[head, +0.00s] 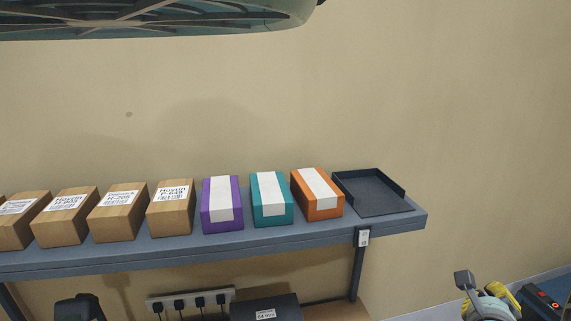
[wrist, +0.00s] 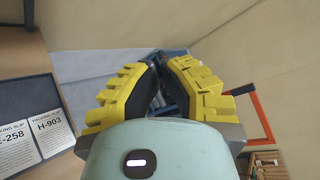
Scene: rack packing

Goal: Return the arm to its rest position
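My gripper (head: 490,303) is low at the right edge of the head view, with yellow fingers partly cut off by the frame's bottom. In the wrist view, its two yellow fingers (wrist: 161,66) lean together, their tips close to each other. I see no object held between them. The gripper is apart from the shelf, to the right of and below its right end.
A grey shelf (head: 150,256) carries several brown boxes (head: 118,220), a purple box (head: 222,218), a teal box (head: 271,212), an orange box (head: 317,205) and an empty dark tray (head: 376,196). Packing slips (wrist: 48,127) lie left in the wrist view.

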